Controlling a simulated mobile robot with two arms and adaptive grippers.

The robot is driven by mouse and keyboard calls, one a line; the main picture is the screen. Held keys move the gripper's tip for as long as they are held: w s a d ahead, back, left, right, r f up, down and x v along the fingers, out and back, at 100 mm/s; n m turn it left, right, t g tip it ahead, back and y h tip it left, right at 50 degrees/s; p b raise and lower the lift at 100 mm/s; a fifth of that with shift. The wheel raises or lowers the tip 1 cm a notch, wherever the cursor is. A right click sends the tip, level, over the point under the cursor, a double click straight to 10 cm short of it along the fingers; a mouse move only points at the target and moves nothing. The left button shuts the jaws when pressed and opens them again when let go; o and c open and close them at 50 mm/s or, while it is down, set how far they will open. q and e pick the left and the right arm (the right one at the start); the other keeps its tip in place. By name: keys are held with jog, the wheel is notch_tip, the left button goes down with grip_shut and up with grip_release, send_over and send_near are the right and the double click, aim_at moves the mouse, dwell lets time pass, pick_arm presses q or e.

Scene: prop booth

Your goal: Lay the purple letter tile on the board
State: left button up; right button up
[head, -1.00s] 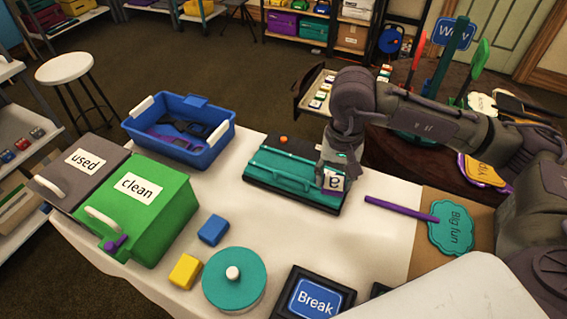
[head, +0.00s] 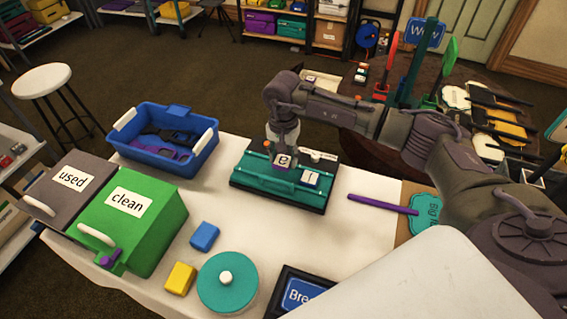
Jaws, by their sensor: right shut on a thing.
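The teal board (head: 250,174) lies on a dark base on the white table. My right gripper (head: 283,156) is over the middle of the board, pointing down and shut on the purple letter tile (head: 283,161). The tile's pale face shows a dark letter that looks like "e". Whether the tile touches the board cannot be told. Another pale tile (head: 311,177) is at the board's right part, beside the held one. My left gripper is not in view.
A blue bin (head: 197,157) stands left of the board, with grey and green boxes marked used (head: 42,192) and clean (head: 160,245).

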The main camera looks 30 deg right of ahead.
aim_at(284, 160)
notch_tip(284, 160, down, 3)
jog(key=shift+f+p, duration=0.15)
jog(key=shift+p, duration=0.2)
jog(key=shift+f, duration=0.1)
jog(key=shift+f, duration=0.15)
jog(key=o, duration=1)
